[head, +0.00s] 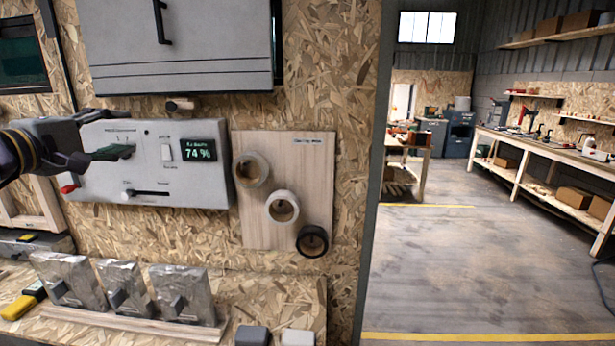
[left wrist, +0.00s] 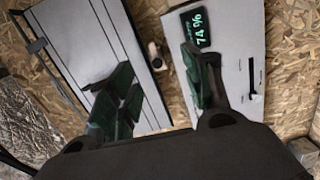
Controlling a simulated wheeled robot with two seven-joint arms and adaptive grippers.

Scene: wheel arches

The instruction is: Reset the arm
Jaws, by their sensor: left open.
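My left arm comes in from the left edge in the head view. Its gripper (head: 112,153) is in front of the upper left part of a grey control panel (head: 158,184). In the left wrist view the two green-padded fingers of the gripper (left wrist: 158,85) stand well apart with nothing between them. The panel (left wrist: 232,95) is behind the right finger there. I cannot tell whether a fingertip touches the panel. The panel's display (head: 199,150) reads 74 %. My right gripper is not in view.
A grey cabinet (head: 180,45) hangs above the panel. A wooden board (head: 312,175) with several rings hangs to its right. Several wrapped packets (head: 120,287) stand on a ledge below. Open floor (head: 450,270) lies to the right, with a long workbench (head: 545,150) beyond.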

